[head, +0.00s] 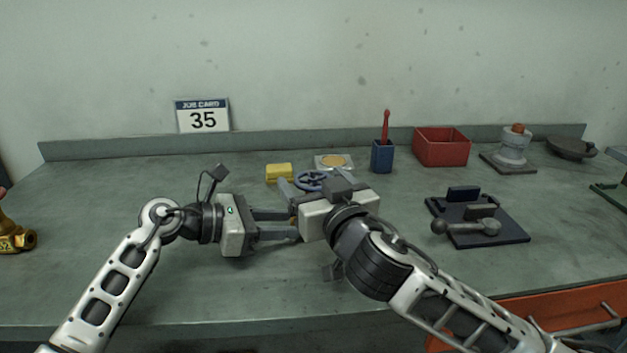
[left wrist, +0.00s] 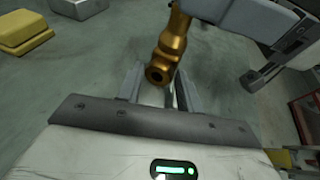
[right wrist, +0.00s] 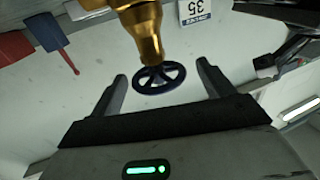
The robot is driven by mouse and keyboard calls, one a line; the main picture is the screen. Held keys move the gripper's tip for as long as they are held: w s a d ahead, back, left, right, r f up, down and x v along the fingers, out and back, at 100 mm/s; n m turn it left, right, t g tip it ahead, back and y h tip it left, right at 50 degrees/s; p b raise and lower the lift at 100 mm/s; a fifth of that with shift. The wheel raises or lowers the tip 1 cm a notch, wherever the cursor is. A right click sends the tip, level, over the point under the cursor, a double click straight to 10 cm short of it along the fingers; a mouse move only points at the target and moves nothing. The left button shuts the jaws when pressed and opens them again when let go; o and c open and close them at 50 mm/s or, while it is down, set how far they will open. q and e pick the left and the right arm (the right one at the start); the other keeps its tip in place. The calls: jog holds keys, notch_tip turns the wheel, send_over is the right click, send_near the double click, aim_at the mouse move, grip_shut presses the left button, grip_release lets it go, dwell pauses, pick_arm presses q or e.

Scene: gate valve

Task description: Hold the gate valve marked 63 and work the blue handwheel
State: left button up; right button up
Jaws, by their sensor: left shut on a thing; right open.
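A brass gate valve shows in the left wrist view (left wrist: 172,45) with its open end between the fingers of my left gripper (head: 293,225), which is shut on it. In the head view my right gripper hides most of its body, and no marking on it is readable. Its blue handwheel (head: 309,179) also shows in the right wrist view (right wrist: 158,80), below the brass neck (right wrist: 142,35). My right gripper (right wrist: 161,76) is open, with one finger on each side of the handwheel and visible gaps between.
Another brass valve (head: 12,238) with a tag ending in 2 stands at the far left. Behind are a job card reading 35 (head: 203,117), yellow block (head: 279,172), blue cup (head: 382,157) and red bin (head: 442,147). A dark fixture (head: 480,222) lies right.

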jog(key=shift+w+a, duration=0.15)
jog(key=shift+w, duration=0.25)
jog(key=c, duration=1)
jog(key=shift+o, duration=0.2)
jog(key=shift+a+h, duration=0.15)
jog(key=shift+h, duration=0.15)
jog(key=shift+m+h, duration=0.3)
jog(key=shift+m, duration=0.1)
jog(key=m+h, duration=0.2)
jog(key=h, duration=0.1)
jog(key=shift+a+t, duration=0.15)
jog(key=shift+t, duration=0.15)
jog(key=m+g+h, duration=0.1)
jog(key=m+h, duration=0.2)
jog(key=h, duration=0.2)
jog(key=m+g+h, duration=0.1)
jog(key=m+h, duration=0.2)
jog(key=h, duration=0.1)
jog(key=shift+h, duration=0.4)
jog(key=shift+m+g, duration=0.3)
